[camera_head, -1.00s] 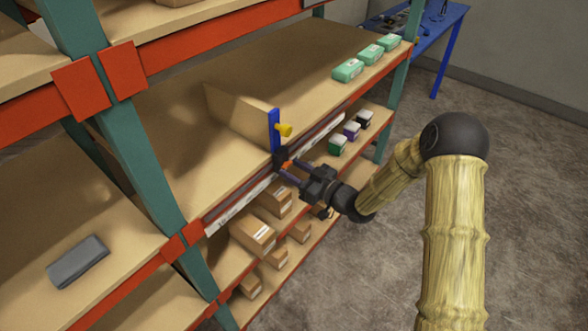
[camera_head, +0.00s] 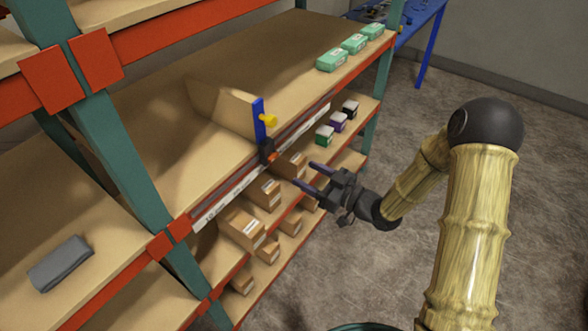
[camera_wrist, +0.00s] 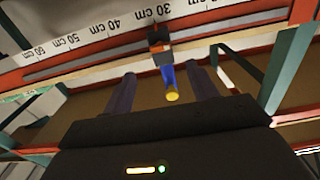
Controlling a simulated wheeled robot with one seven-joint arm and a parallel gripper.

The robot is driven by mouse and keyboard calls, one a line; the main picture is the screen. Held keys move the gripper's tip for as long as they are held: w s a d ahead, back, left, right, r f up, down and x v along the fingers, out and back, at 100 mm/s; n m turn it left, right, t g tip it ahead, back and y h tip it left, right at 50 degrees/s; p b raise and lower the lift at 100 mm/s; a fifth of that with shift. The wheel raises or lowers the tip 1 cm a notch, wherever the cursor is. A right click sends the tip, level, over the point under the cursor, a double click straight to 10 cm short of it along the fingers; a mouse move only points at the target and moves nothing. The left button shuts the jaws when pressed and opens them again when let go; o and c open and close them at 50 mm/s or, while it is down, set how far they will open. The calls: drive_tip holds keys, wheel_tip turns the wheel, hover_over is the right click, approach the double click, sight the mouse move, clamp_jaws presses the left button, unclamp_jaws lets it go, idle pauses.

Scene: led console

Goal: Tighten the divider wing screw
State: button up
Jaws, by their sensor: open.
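The divider (camera_head: 222,102) is a tan upright panel on the middle shelf with a blue post (camera_head: 259,120) at its front end. A yellow knob (camera_head: 269,121) sticks out of the post. A black clamp (camera_head: 266,150) with a small orange part (camera_head: 272,157) sits below it on the shelf-front rail. I cannot tell which of these two parts is the wing screw. My gripper (camera_head: 306,176) is open and empty, apart from the clamp, to its right and lower. In the wrist view the clamp (camera_wrist: 160,45) and yellow knob (camera_wrist: 172,97) appear between my fingers.
A printed centimetre scale (camera_wrist: 95,40) runs along the rail. Cardboard boxes (camera_head: 242,226) and small coloured containers (camera_head: 338,122) stand on the shelf below. Green boxes (camera_head: 354,43) sit at the shelf's far end, and a grey item (camera_head: 60,263) lies at left. The floor at right is clear.

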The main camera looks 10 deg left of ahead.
drive_tip(key=v, duration=0.8)
drive_tip(key=shift+b, duration=0.45)
drive_tip(key=shift+w, duration=0.1)
drive_tip(key=w+d+r+m+t+h+p, duration=0.1)
drive_tip(key=d+m+h+p, duration=0.15)
drive_tip(key=d+h, duration=0.4)
drive_tip(key=w+d+r+m+h+p, duration=0.1)
drive_tip(key=d+r+m+h+p, duration=0.1)
drive_tip(key=d+m+h, duration=0.35)
drive_tip(key=s+d+r+m+g+h+p, duration=0.1)
drive_tip(key=s+d+r+m+g+h, duration=0.1)
drive_tip(key=s, duration=0.5)
drive_tip(key=s+d+r+m+g+h+p, duration=0.2)
drive_tip(key=s+r+m+g, duration=0.1)
drive_tip(key=s, duration=0.5)
drive_tip(key=shift+d+r+h, duration=0.25)
drive_tip(key=shift+r+h, duration=0.05)
drive_tip(key=shift+r, duration=0.35)
